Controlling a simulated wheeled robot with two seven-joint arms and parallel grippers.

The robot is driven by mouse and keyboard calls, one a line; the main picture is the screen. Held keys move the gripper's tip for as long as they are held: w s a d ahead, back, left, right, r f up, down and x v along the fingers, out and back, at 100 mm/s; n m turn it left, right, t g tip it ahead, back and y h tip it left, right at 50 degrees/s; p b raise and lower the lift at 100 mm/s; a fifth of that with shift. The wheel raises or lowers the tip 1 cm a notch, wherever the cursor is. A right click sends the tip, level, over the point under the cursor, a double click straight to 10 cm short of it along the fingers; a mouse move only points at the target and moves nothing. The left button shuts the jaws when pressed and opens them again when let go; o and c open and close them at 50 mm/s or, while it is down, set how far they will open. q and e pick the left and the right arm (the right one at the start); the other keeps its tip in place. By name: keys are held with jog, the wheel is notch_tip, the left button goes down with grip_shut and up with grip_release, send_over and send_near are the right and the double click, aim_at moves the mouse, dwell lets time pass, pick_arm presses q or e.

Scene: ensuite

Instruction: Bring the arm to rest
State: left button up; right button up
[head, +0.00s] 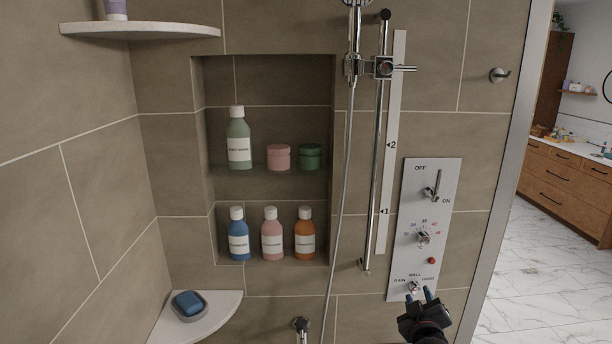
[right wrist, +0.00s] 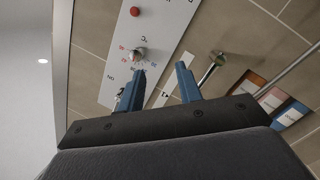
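My right gripper (head: 431,293) is in front of the lower edge of the white shower control panel (head: 407,262). Its blue fingers are apart with nothing between them, as the right wrist view shows (right wrist: 160,68). The fingertips are just right of the rain/wall/hand selector knob (head: 414,287); I cannot tell whether they touch it. Above it are a red button (head: 432,261), the temperature dial (head: 422,237) and the on/off lever (head: 435,190). The right wrist view shows the dial (right wrist: 138,54) beyond the fingers. My left gripper is in neither view.
A chrome rail (head: 378,160) and hose (head: 344,180) run left of the panel. A wall niche (head: 270,85) holds several bottles and jars. A corner shelf (head: 215,310) carries blue soap in a dish (head: 190,304). A metal-framed edge (head: 508,170) stands right of the panel.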

jog(key=s+a+f+m+g+y, duration=0.1)
jog(key=s+a+f+m+g, duration=0.15)
jog(key=s+f+g, duration=0.9)
jog(key=s+a+f+g+y, duration=0.15)
jog(key=s+f, duration=0.45)
jog(key=s, duration=0.7)
jog(key=s+a+f+y, duration=0.1)
jog(key=s+a+f, duration=0.35)
jog(key=s, duration=0.75)
notch_tip(320, 180, down, 28)
jog(key=w+g, duration=0.1)
jog(key=w, duration=0.1)
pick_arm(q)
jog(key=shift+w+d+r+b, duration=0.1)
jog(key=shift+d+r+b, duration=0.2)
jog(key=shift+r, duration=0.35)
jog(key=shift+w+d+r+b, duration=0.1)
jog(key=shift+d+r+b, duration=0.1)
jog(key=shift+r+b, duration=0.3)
pick_arm(e)
jog(key=s+f, duration=0.4)
jog(key=f, duration=0.7)
jog(key=s+f, duration=0.4)
jog(key=f, duration=0.8)
jog(key=shift+s+f+m+g, duration=0.2)
jog(key=shift+s+m+g, duration=0.05)
jog(key=shift+m+g, duration=0.15)
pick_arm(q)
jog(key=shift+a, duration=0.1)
